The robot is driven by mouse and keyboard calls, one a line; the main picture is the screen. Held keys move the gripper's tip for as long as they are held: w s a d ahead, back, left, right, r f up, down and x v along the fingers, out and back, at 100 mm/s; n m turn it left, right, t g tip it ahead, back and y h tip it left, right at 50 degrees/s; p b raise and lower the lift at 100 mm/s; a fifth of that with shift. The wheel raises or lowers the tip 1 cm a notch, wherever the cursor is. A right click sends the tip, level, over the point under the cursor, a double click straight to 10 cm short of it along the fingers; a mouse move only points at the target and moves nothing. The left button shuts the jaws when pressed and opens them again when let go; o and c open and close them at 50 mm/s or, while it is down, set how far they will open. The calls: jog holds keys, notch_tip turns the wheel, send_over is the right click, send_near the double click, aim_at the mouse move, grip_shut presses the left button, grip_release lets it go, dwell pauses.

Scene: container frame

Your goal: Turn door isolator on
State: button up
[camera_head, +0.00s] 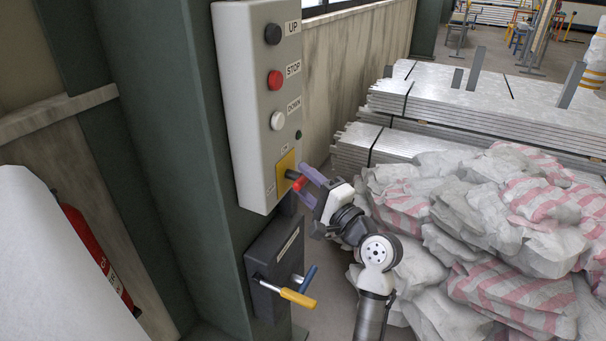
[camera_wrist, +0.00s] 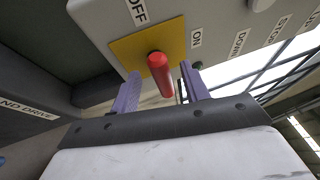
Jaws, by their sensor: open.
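The door isolator is a yellow plate (camera_head: 284,166) with a red-tipped handle (camera_head: 299,183) low on a pale grey control box (camera_head: 250,100). In the wrist view the plate (camera_wrist: 122,52) has an OFF label (camera_wrist: 136,12) and an ON label (camera_wrist: 196,38) on adjacent sides. The red handle (camera_wrist: 160,75) sticks out toward the camera. My gripper (camera_head: 304,182) is open, with its purple fingers on either side of the handle tip. In the wrist view the handle shows between the fingers; I cannot tell if either touches it.
UP (camera_head: 273,34), STOP (camera_head: 275,80) and DOWN (camera_head: 277,120) buttons sit above the isolator. A dark box with a yellow lever (camera_head: 297,297) and a blue lever (camera_head: 310,274) is below. Striped sacks (camera_head: 520,215) and stacked metal panels (camera_head: 470,100) lie right. A red extinguisher (camera_head: 95,250) is left.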

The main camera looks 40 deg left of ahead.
jog(key=shift+w+a+r, duration=0.1)
jog(key=shift+a, duration=0.5)
jog(key=c, duration=1)
